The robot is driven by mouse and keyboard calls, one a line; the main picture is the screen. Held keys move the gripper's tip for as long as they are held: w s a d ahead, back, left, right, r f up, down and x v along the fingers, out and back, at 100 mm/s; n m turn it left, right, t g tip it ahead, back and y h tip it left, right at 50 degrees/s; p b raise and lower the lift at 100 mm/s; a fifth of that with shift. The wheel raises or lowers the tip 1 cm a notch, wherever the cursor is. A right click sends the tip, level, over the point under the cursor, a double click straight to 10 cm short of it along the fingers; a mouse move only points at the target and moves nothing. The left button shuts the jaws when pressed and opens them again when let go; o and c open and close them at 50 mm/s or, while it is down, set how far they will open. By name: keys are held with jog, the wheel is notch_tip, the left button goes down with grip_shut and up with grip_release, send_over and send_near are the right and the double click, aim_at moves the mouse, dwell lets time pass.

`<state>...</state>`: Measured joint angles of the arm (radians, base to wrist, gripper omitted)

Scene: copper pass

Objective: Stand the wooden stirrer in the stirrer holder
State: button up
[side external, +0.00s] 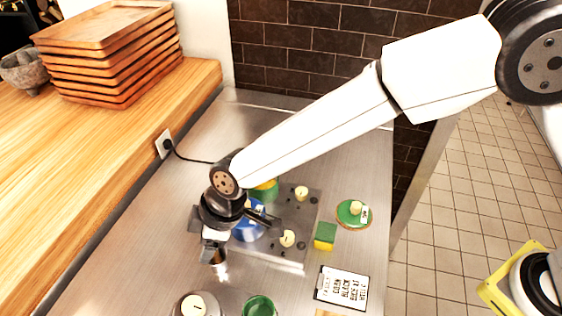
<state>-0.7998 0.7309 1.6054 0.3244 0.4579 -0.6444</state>
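My gripper (212,254) points down at the left of the steel counter, beneath my dark wrist. Its fingers are small and partly hidden, so I cannot tell whether they are open or shut. A small metallic cup-like thing with a brown part (219,263) is just below and beside the fingertips. It may be the stirrer holder, but I cannot tell for sure, nor whether gripper and cup touch. I cannot make out the wooden stirrer clearly. Dark prongs (263,216) stick out to the right of my wrist.
Behind the wrist, a grey plate (312,212) bears small cream items, near a blue round thing (247,232). To the right are a green dish (344,218), a green-and-yellow block (325,237) and a printed card (343,287). A green cup (260,306) is in front. Trays (110,60) are stacked upper left.

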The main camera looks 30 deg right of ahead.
jog(key=shift+r, duration=0.1)
jog(key=v, duration=1.2)
dwell(0.7)
jog(key=w+d+f+m+t+h, duration=0.1)
jog(key=d+f+m, duration=0.15)
jog(key=d, duration=0.75)
jog(key=w+d+f+m+h, duration=0.1)
jog(key=d+m, duration=0.3)
jog(key=d, duration=0.6)
jog(key=s+d+f+m+h, duration=0.1)
jog(key=s+d+f+m, duration=0.1)
jog(key=d, duration=0.7)
jog(key=s+d+f+m+h, duration=0.1)
jog(key=s+d+f+m, duration=0.1)
jog(key=s+d+m, duration=0.3)
jog(key=s+d, duration=0.2)
jog(key=d, duration=0.2)
jog(key=shift+s, duration=0.3)
